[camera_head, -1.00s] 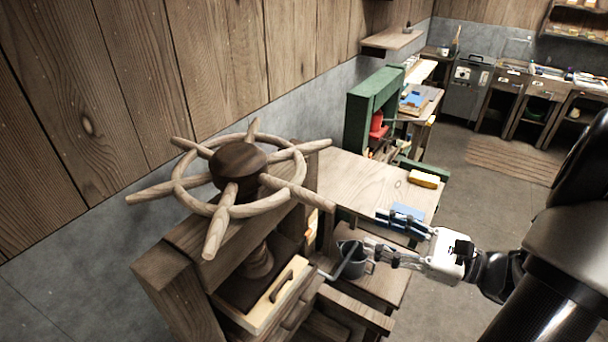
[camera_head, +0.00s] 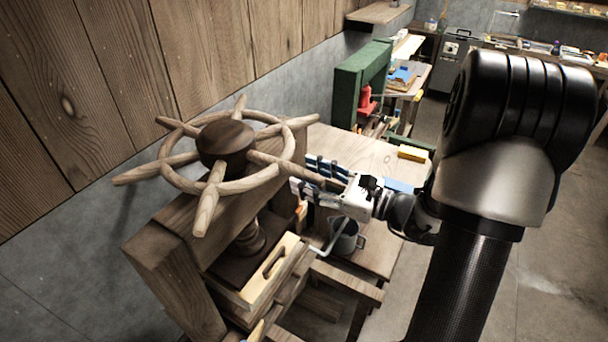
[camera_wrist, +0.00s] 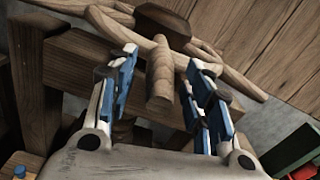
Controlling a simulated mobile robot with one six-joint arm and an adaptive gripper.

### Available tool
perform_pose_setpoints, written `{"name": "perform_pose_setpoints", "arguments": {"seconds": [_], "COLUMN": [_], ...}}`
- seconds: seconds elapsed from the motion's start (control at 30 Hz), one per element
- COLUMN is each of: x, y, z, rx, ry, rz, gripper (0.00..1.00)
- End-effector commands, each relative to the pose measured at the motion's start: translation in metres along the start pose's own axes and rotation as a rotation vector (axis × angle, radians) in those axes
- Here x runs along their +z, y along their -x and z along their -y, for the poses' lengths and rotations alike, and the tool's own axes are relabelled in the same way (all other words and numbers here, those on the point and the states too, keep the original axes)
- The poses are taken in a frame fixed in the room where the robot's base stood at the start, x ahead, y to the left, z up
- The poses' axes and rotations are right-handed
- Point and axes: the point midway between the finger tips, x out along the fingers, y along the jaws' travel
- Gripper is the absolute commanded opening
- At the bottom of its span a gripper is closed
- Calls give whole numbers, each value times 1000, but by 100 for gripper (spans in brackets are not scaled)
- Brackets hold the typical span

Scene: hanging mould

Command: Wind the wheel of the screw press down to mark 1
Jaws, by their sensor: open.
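The press wheel (camera_head: 250,184) is a pale wooden ring with a dark round hub (camera_head: 226,140) and several spoke handles, on top of the wooden press frame (camera_head: 160,245). Below it the turned screw (camera_head: 250,238) shows above the press bed. My gripper (camera_head: 302,176) is open at the wheel's right side, by the end of one spoke (camera_head: 285,167). In the wrist view, this spoke (camera_wrist: 160,85) points toward me between the blue-padded fingers of my gripper (camera_wrist: 161,60), with a gap on each side. No numbered mark can be made out.
A grey metal mug (camera_head: 345,237) stands on a low bench below my gripper. A pale board with a slot (camera_head: 272,268) lies on the press. A table with a yellow block (camera_head: 412,153) and a green frame (camera_head: 350,90) are behind. The plank wall is close on the left.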

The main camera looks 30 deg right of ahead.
Motion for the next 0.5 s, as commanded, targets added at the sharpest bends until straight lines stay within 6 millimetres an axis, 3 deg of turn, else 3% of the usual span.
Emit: {"name": "perform_pose_setpoints", "arguments": {"seconds": [0.2,0.5], "x": [0,0], "y": [-16,-16], "z": [0,0], "rx": [0,-1], "ry": [-1,-1], "rz": [1,0], "gripper": [46,44]}}
